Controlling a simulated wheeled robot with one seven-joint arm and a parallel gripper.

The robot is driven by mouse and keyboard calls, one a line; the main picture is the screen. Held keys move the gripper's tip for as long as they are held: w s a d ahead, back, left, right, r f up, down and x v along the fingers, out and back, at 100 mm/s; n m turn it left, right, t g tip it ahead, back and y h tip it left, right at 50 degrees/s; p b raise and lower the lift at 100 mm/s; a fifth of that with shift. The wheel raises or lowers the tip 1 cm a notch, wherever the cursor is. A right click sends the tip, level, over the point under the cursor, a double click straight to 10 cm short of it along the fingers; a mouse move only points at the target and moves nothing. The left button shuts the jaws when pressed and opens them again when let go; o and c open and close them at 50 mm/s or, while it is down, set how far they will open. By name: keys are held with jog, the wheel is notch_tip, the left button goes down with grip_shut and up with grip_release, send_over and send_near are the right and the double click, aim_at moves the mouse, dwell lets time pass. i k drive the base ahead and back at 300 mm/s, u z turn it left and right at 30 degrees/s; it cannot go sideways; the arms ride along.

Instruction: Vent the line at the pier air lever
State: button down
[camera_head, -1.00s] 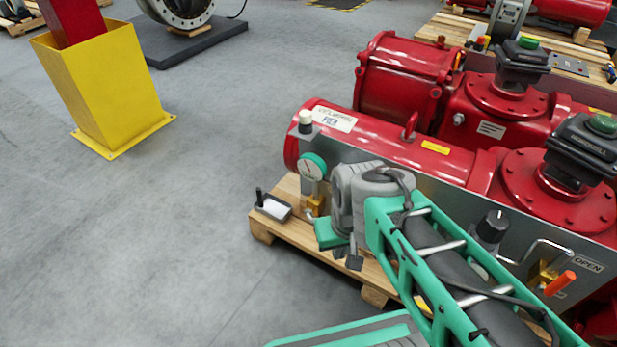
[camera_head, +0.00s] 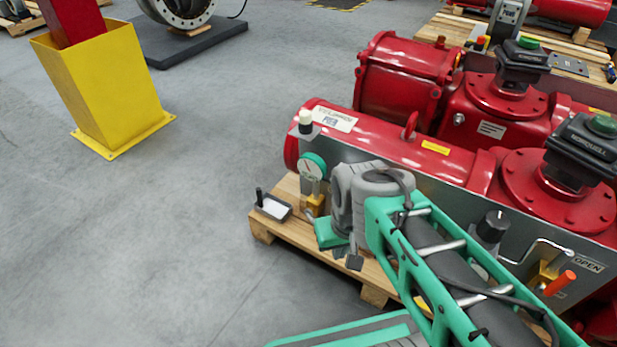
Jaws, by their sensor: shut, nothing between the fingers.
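The front red actuator (camera_head: 395,148) carries a white label (camera_head: 338,120) that seems to read PIER. On its grey panel, at the right, an orange-handled lever (camera_head: 560,283) sits on a brass valve (camera_head: 544,272) beside an OPEN plate (camera_head: 588,265). My gripper (camera_head: 354,262) is low at the panel's left part, near that fitting and well left of the orange lever. Its fingers are shut and empty. My wrist and forearm hide part of the panel.
A black knob (camera_head: 491,227) and a bent metal pipe (camera_head: 540,243) are on the panel. A second red actuator (camera_head: 405,80) stands behind.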

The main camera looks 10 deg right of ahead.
aim_at(564, 279)
jog(key=z, duration=2.4)
